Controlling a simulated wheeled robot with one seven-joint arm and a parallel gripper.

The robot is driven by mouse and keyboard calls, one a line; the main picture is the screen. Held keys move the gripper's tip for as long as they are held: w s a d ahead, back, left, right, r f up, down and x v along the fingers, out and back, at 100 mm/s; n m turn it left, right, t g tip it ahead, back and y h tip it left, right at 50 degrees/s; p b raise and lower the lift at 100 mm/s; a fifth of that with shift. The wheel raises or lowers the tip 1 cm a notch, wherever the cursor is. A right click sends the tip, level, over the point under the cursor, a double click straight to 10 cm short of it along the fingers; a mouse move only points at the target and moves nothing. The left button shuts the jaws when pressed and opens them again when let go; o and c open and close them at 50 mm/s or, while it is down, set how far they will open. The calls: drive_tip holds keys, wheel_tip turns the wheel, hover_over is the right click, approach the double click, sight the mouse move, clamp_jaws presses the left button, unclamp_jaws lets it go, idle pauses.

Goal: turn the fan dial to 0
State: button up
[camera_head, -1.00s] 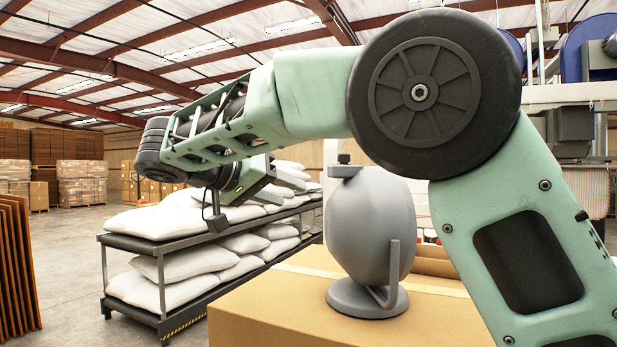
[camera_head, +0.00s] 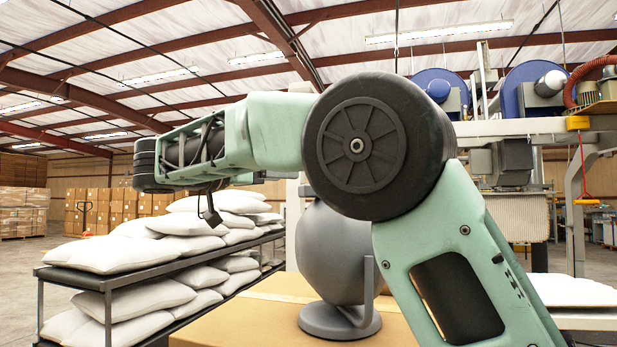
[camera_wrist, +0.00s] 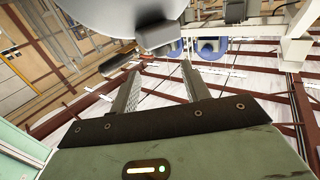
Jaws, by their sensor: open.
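The grey rounded fan (camera_head: 330,250) stands on its round base on a cardboard box, partly behind my arm. A small dark part (camera_head: 305,189) shows at its upper left; I cannot read any dial setting. In the wrist view the fan (camera_wrist: 115,14) fills the top edge, with a dark grey block (camera_wrist: 157,36) projecting from it. My gripper (camera_wrist: 160,70) is open and empty, its two fingers apart and pointing towards the fan side. The block appears just beyond the fingertips; no contact is clear. In the head view my arm hides the gripper.
The cardboard box (camera_head: 250,315) carries the fan. Machinery with blue blowers (camera_head: 525,92) is behind at right. Open floor lies at far left.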

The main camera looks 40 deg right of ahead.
drive_tip(key=d, duration=0.8)
drive_tip(key=shift+w+d+p, duration=0.1)
drive_tip(key=shift+w+p, duration=0.1)
drive_tip(key=shift+p, duration=0.2)
drive_tip(key=c, duration=1)
